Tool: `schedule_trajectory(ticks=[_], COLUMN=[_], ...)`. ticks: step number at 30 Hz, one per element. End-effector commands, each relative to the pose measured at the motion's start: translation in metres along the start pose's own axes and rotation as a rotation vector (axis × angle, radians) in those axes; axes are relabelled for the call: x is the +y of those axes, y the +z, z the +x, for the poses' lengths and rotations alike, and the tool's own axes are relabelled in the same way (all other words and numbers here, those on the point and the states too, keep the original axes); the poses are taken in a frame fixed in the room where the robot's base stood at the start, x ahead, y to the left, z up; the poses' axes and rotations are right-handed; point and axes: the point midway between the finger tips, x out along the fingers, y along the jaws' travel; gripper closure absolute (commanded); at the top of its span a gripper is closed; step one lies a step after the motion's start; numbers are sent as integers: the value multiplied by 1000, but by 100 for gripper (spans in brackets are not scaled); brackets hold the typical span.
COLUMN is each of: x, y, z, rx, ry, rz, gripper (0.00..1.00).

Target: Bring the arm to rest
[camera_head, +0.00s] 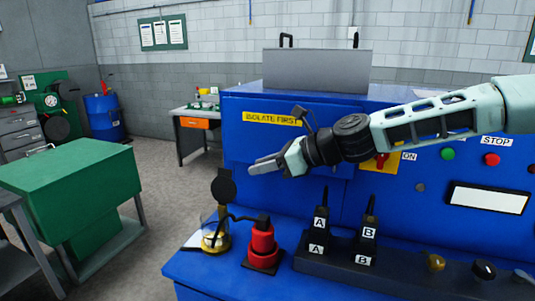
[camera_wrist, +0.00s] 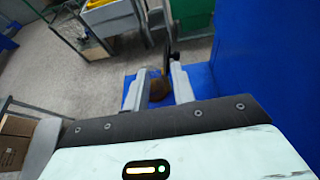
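My arm (camera_head: 440,115) reaches in from the right, above the blue bench and in front of the blue machine's panel. My gripper (camera_head: 264,164) points left, clear of the bench top. In the wrist view its two fingers (camera_wrist: 158,72) stand apart with a gap between them. Nothing is held in the gap. A brownish round thing (camera_wrist: 158,88) shows between the fingers, seemingly farther off on the blue surface.
A green cabinet (camera_head: 70,180) stands left. Floor between is clear.

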Motion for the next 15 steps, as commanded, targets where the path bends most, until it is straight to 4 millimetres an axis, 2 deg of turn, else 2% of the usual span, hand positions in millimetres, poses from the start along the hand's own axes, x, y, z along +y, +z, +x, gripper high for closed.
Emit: schedule_trajectory(ticks=[2, 4, 7, 9, 11, 15], x=[34, 72, 130, 161, 183, 221], y=[-14, -36, -78, -105, -126, -165], z=[13, 22, 22, 12, -2, -46], rx=[68, 155, 291, 368, 422, 505], ry=[59, 136, 292, 406, 509, 759], rz=[-140, -333, -679, -907, -1094, -1492], gripper=[75, 75, 75, 75, 75, 75])
